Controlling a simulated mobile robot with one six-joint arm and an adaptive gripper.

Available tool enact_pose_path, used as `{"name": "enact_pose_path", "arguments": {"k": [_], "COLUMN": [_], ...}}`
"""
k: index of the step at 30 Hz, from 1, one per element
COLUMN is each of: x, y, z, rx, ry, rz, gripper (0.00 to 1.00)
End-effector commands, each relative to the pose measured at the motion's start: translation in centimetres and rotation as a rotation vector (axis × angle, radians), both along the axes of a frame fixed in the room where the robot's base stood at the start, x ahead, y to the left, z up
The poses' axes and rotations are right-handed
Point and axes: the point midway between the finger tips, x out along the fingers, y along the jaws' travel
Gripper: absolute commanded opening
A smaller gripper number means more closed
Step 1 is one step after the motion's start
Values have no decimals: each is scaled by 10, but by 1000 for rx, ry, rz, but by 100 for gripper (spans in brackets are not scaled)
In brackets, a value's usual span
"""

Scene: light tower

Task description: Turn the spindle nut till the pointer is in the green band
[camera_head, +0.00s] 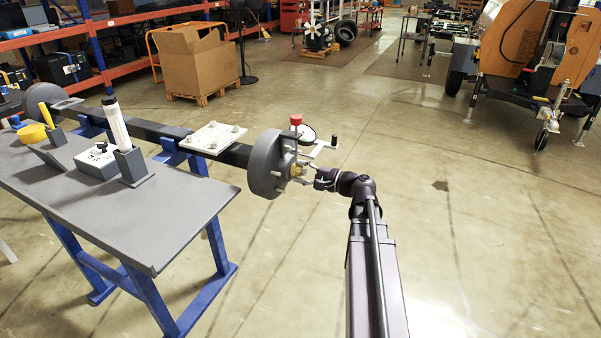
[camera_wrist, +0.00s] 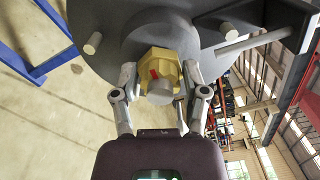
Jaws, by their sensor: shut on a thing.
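The spindle nut (camera_wrist: 160,68) is a yellow faceted nut at the centre of a grey hub (camera_wrist: 120,30), with a grey spindle end and a small red mark in front of it. My gripper (camera_wrist: 160,82) is shut on the nut, one finger on each side. In the head view the nut (camera_head: 297,170) shows at the face of the round grey hub (camera_head: 264,163), and my gripper (camera_head: 306,172) reaches it from the right. A round dial (camera_head: 308,136) stands behind the hub beside a red knob (camera_head: 296,119). Its pointer and green band cannot be made out.
Studs (camera_wrist: 93,43) and a rod (camera_wrist: 255,44) stick out near my fingers.

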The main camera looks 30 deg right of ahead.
Motion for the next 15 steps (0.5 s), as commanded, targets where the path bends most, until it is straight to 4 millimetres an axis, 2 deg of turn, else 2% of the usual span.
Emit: {"name": "enact_pose_path", "arguments": {"k": [1,3,4,15], "x": [-1,-1,-1,0], "y": [2,2,1,0], "z": [0,0,0,0], "rx": [-1,-1,-1,-1], "ry": [0,0,0,0], "rz": [6,4,4,1], "gripper": [67,88,92,92]}}
